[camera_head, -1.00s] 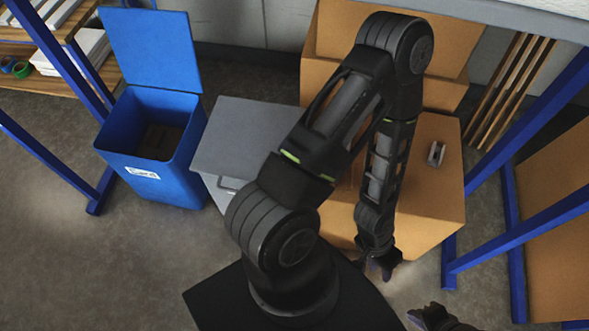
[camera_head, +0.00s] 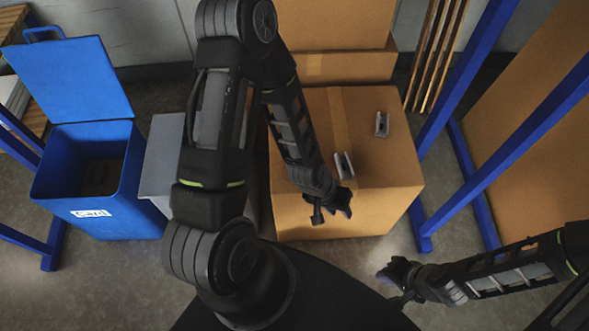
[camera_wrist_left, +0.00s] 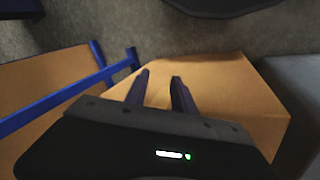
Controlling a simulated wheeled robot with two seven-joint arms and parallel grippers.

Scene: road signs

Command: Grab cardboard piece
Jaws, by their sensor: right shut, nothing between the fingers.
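My left gripper (camera_head: 332,213) is open and empty, by the front edge of the large cardboard box (camera_head: 295,105). In the left wrist view its two fingers (camera_wrist_left: 160,76) stand apart, with the box (camera_wrist_left: 225,75) beyond them. My right gripper (camera_head: 390,284) is shut and empty at the lower right, in front of the box and apart from it. I cannot tell a separate loose cardboard piece on the box top. A dim brownish thing (camera_head: 101,178) lies inside the blue bin (camera_head: 95,218); I cannot tell what it is.
Two small grey things (camera_head: 382,124) (camera_head: 344,165) lie on the box top. A grey box (camera_head: 162,155) stands between bin and cardboard box. More boxes (camera_head: 335,25) stand behind. Blue frame bars (camera_head: 530,135) and a large brown panel (camera_head: 530,70) are at the right.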

